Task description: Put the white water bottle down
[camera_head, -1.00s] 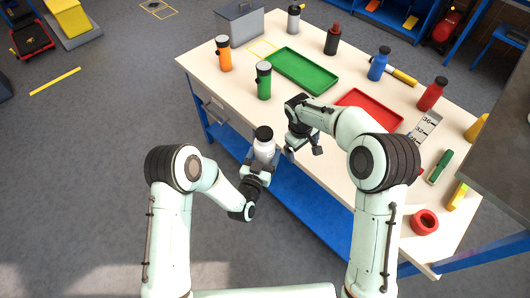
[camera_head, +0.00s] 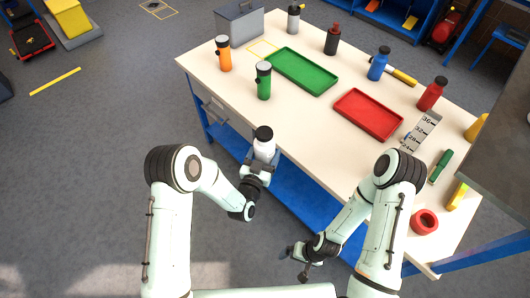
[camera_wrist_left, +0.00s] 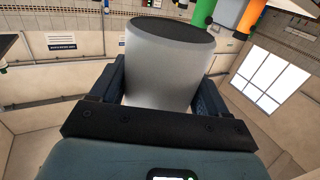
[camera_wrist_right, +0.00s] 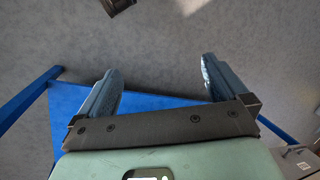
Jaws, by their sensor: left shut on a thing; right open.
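The white water bottle (camera_head: 264,149) has a black cap and is upright in the head view, by the near long edge of the workbench. My left gripper (camera_head: 258,166) is shut on it, with its fingers around the bottle's lower part. In the left wrist view the bottle (camera_wrist_left: 165,65) stands between the two fingers, its dark base towards the camera's top. My right gripper (camera_head: 293,250) is low in front of the bench, off to the right of the bottle. In the right wrist view the right gripper (camera_wrist_right: 160,85) is open, with nothing between its fingers.
The workbench (camera_head: 300,128) carries a green tray (camera_head: 300,72), a red tray (camera_head: 368,114), an orange bottle (camera_head: 224,55), a green bottle (camera_head: 263,82) and a grey toolbox (camera_head: 238,22). Bare tabletop lies between the green bottle and the red tray. A blue lower shelf (camera_head: 310,211) is below.

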